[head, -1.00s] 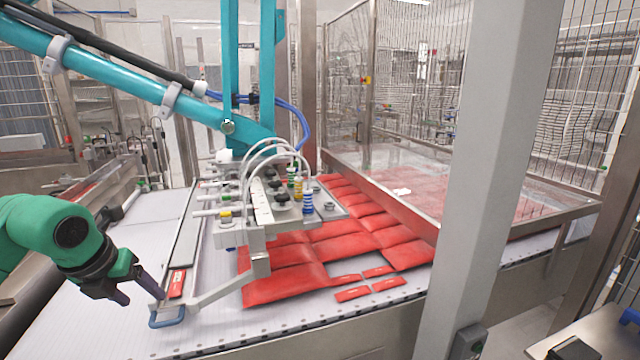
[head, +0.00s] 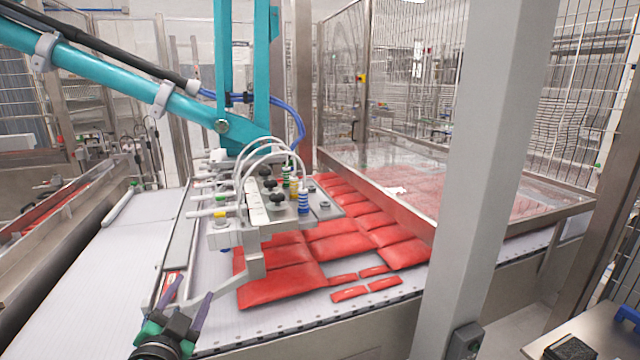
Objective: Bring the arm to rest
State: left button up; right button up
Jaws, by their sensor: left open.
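My left gripper (head: 184,308) shows at the bottom left of the head view, its two dark fingers apart and pointing up and away. It overlaps the near end of the vacuum picker's handle frame in the picture, and I cannot tell whether it touches it. Nothing shows clearly between its fingers. The vacuum picker (head: 262,205), a grey head with hoses and coloured suction fittings, hangs from a teal arm (head: 120,78) above red packs. My right gripper is not in view.
Several red packs (head: 280,287) lie on the white conveyor (head: 95,265). A grey post (head: 487,150) stands right of centre in front of the conveyor. A clear-sided guard (head: 480,185) covers the far right part. The conveyor's left part is bare.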

pick_arm(q)
jog(key=s+a+f+n+g, duration=0.1)
jog(key=s+f+n+g, duration=0.1)
jog(key=s+f+g, duration=0.45)
jog(key=s+a+f+n+g, duration=0.1)
jog(key=s+f+n+g, duration=0.15)
jog(key=f, duration=0.75)
jog(key=s+d+f+g+h, duration=0.1)
jog(key=s+d+f+g, duration=0.1)
jog(key=s+f+g, duration=0.3)
jog(key=s+d+f+h, duration=0.15)
jog(key=s+f, duration=0.25)
jog(key=s, duration=0.4)
notch_tip(320, 180, down, 23)
jog(key=s+g, duration=0.1)
jog(key=s, duration=0.1)
jog(key=s+a+f+g, duration=0.1)
jog(key=s+a+f, duration=0.2)
jog(key=s+f, duration=1)
jog(key=s+y, duration=0.1)
jog(key=s, duration=0.2)
jog(key=shift+f, duration=0.25)
jog(key=shift+s, duration=0.1)
